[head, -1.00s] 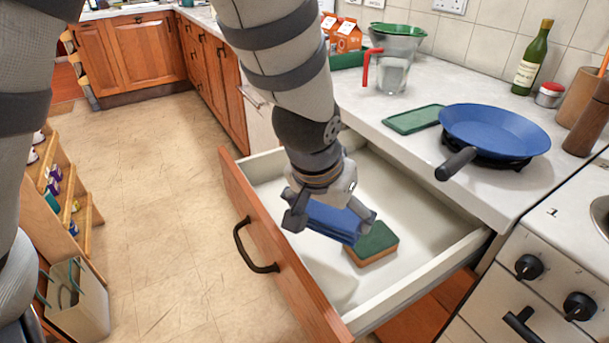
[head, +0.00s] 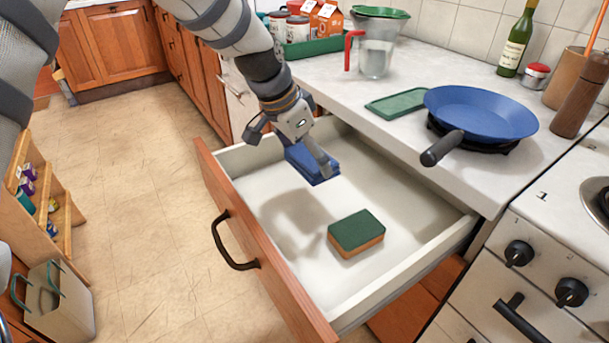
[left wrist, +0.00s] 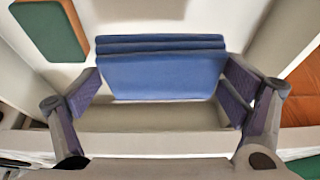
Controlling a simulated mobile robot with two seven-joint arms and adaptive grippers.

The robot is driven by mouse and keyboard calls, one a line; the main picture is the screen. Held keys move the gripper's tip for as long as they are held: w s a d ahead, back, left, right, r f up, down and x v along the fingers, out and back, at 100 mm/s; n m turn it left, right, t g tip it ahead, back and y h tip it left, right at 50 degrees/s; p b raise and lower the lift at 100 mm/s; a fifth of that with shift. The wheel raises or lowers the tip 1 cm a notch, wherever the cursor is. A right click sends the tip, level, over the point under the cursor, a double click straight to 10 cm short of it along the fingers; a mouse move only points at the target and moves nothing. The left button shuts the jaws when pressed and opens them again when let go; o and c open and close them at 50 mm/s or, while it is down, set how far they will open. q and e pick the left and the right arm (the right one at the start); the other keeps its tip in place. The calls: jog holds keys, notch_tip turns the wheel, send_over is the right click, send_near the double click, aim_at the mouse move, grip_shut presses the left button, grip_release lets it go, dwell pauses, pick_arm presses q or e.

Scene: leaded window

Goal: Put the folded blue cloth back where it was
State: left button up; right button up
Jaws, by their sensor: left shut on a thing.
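The folded blue cloth (head: 313,165) is held by my left gripper (head: 296,155) above the open drawer (head: 270,195), over its far left part. In the left wrist view the cloth (left wrist: 162,75) sits between the two fingers of the left gripper (left wrist: 165,95), which press on its two sides. The drawer is pulled out and has an orange-brown wooden front with a dark handle (head: 232,245). My right gripper is in neither view.
A green and orange sponge (head: 356,232) lies in the drawer, and it also shows in the left wrist view (left wrist: 50,28). The rest of the drawer floor is bare. On the counter above are a blue pan (head: 480,112), a green mat (head: 400,104) and a jug (head: 375,50).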

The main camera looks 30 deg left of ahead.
aim_at(287, 151)
pick_arm(q)
jog(key=f, duration=0.1)
jog(key=w+a+f, duration=0.1)
jog(key=f, duration=0.1)
jog(key=w+a+f, duration=0.1)
jog(key=shift+a+f+b, duration=0.15)
jog(key=shift+f+b, duration=0.1)
jog(key=shift+b, duration=0.05)
jog(key=shift+w+a+f, duration=0.15)
jog(key=shift+f, duration=0.75)
jog(key=shift+w+a+f, duration=0.1)
jog(key=shift+f, duration=0.75)
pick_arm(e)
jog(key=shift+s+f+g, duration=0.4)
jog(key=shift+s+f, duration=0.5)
pick_arm(q)
jog(key=shift+f, duration=0.15)
jog(key=o, duration=0.9)
jog(key=shift+o, duration=0.2)
jog(key=p+v, duration=0.1)
jog(key=v, duration=1)
jog(key=shift+w+r+p, duration=0.1)
jog(key=shift+r+p, duration=0.2)
jog(key=shift+s+a+r, duration=0.1)
jog(key=shift+s+r, duration=0.2)
jog(key=shift+r, duration=0.05)
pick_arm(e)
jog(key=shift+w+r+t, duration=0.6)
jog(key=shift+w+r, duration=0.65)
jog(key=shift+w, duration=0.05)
